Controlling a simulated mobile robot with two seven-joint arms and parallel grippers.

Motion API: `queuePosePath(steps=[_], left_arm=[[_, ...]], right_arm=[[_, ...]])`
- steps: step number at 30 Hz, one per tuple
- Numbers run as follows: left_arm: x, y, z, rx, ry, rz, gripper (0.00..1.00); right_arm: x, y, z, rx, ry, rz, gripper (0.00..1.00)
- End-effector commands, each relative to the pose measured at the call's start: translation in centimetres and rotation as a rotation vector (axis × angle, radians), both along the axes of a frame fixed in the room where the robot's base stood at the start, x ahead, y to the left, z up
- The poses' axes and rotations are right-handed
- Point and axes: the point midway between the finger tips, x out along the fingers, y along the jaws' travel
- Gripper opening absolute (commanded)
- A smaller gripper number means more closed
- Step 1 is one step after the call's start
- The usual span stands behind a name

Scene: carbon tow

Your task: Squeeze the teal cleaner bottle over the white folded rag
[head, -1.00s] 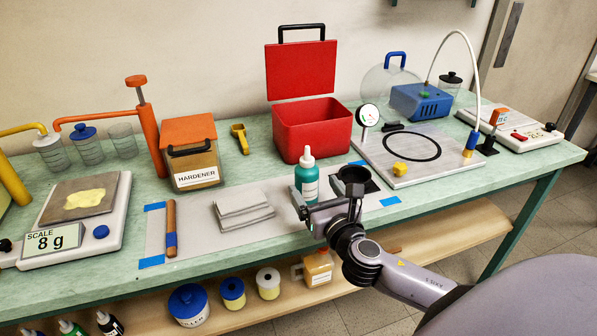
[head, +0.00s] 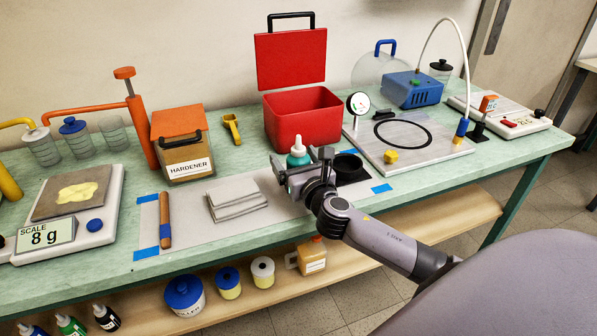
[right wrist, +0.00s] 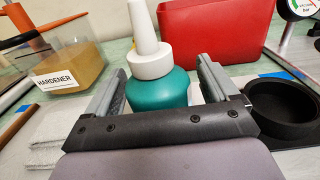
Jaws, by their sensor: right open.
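The teal cleaner bottle (head: 299,158) with a white nozzle cap stands upright on the bench mat; its lower part is hidden by my right gripper in the head view. My right gripper (head: 304,162) is open, with one finger on each side of the bottle. In the right wrist view the bottle (right wrist: 157,90) sits between the two fingers, with its lower body hidden by the gripper's palm. The white folded rag (head: 236,201) lies flat on the mat to the left of the bottle. My left gripper is not in view.
A black cup (head: 348,167) stands just right of the gripper. The red box (head: 303,122) stands open behind the bottle. A wooden-handled tool (head: 165,220) lies left of the rag, and the hardener container (head: 186,160) stands behind it. The space above the rag is clear.

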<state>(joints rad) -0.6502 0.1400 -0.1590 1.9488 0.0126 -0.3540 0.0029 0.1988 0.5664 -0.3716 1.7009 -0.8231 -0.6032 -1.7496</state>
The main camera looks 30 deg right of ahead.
Motion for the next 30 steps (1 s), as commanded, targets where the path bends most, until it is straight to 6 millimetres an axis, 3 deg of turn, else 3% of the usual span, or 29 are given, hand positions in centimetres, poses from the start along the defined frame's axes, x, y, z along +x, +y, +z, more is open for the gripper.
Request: queuePosePath(steps=[1, 6, 7, 20, 26, 30], left_arm=[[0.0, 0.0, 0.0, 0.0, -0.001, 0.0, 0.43], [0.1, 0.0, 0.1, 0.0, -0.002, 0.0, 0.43], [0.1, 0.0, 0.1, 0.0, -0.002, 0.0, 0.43], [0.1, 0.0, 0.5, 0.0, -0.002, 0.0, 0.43], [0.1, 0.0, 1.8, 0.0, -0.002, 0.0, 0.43], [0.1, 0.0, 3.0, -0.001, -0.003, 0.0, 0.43]], right_arm=[[0.0, 0.0, 0.0, 0.0, 0.0, 0.0, 0.87], [0.0, 0.0, 0.0, 0.0, 0.0, 0.0, 0.32], [0.0, 0.0, 0.0, 0.0, 0.0, 0.0, 0.27], [0.0, 0.0, 1.2, 0.0, -0.004, 0.001, 0.26], [0.0, 0.0, 4.6, -0.003, -0.008, 0.001, 0.26], [0.0, 0.0, 8.5, -0.004, -0.009, 0.002, 0.26]])
